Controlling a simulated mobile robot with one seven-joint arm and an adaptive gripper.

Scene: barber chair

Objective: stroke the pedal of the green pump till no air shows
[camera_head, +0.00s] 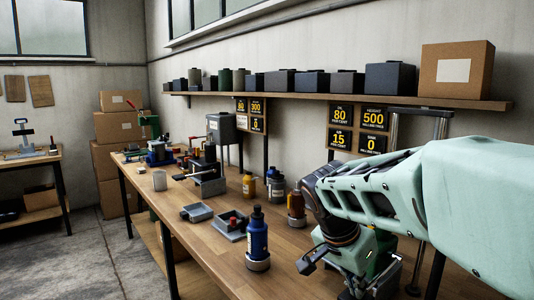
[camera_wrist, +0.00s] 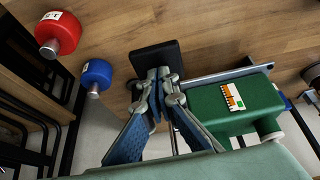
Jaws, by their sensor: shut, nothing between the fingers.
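The green pump (camera_wrist: 232,106) is a green block with a striped white, orange and green label in the wrist view. A dark flat pedal plate (camera_wrist: 153,56) lies to its left. My gripper (camera_wrist: 158,77) is shut and empty, its fingertips at the near edge of the pedal; I cannot tell whether they touch. In the head view my arm hides most of the green pump (camera_head: 388,264), and the dark pedal (camera_head: 309,261) shows at its left. The wall display panel (camera_head: 340,140) reads AIR 15 percent; beside it are oil 80, height 500 and a 0.
In the wrist view a red knob (camera_wrist: 58,34) and a blue knob (camera_wrist: 96,74) carry white tags. In the head view a blue bottle (camera_head: 257,234), a grey tray with a red part (camera_head: 229,226) and other bottles stand on the bench. A dark post rises behind my arm.

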